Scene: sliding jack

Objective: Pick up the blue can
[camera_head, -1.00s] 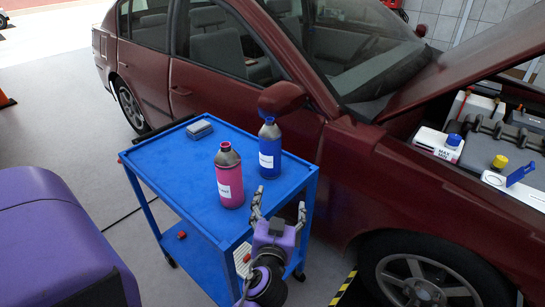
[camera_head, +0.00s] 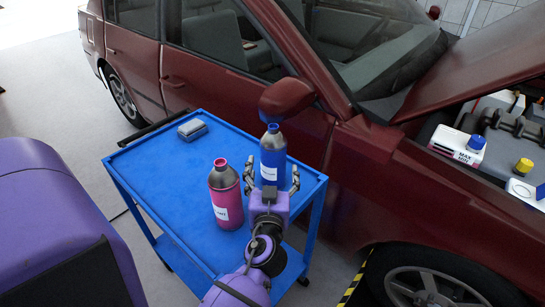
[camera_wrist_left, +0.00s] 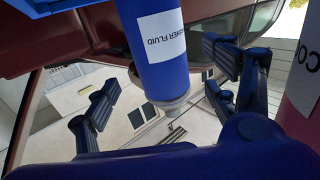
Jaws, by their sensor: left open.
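The blue can (camera_head: 272,158) stands upright on the blue cart top, near its right end. It has a white label and a bare metal shoulder with a blue cap. My left gripper (camera_head: 272,178) is open, with one finger on each side of the can's lower part. In the left wrist view the blue can (camera_wrist_left: 155,45) shows upside down between the spread fingers (camera_wrist_left: 165,100), with visible gaps on both sides. The right gripper is not in view.
A pink can (camera_head: 225,194) stands just left of my left gripper. A small grey box (camera_head: 192,130) lies at the cart's far left. The cart top (camera_head: 165,170) is otherwise clear. A dark red car (camera_head: 370,190) with its hood raised stands close behind the cart.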

